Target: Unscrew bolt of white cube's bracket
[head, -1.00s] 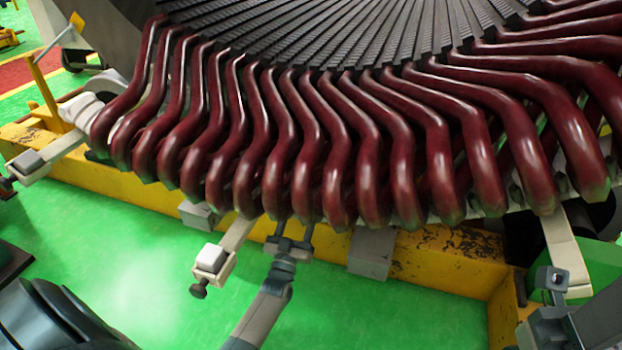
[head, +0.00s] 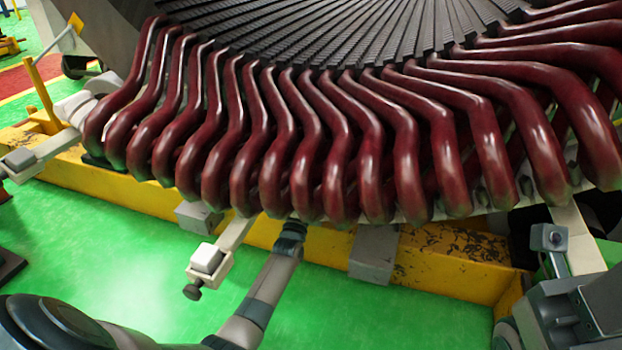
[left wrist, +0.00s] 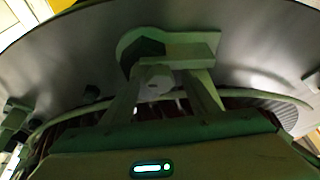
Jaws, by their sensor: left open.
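The white cube (head: 207,258) sits on the end of a pale bracket arm (head: 236,231) below the red coils, left of centre in the head view. A dark bolt (head: 193,291) sticks out of that bracket's lower front end. My left arm reaches under the coils to the right of it, and its fingers are hidden there. In the left wrist view my left gripper (left wrist: 165,84) is open, its fingers on either side of a pale round bolt head (left wrist: 156,82) below a shaded bracket (left wrist: 185,50). Contact is unclear. My right gripper (head: 560,300) is at the lower right; its jaws are unclear.
The red coils (head: 335,165) overhang my left arm. A yellow beam (head: 445,265) with grey blocks (head: 374,265) runs behind it. Other pale bracket arms stand at left (head: 50,148) and right (head: 580,240).

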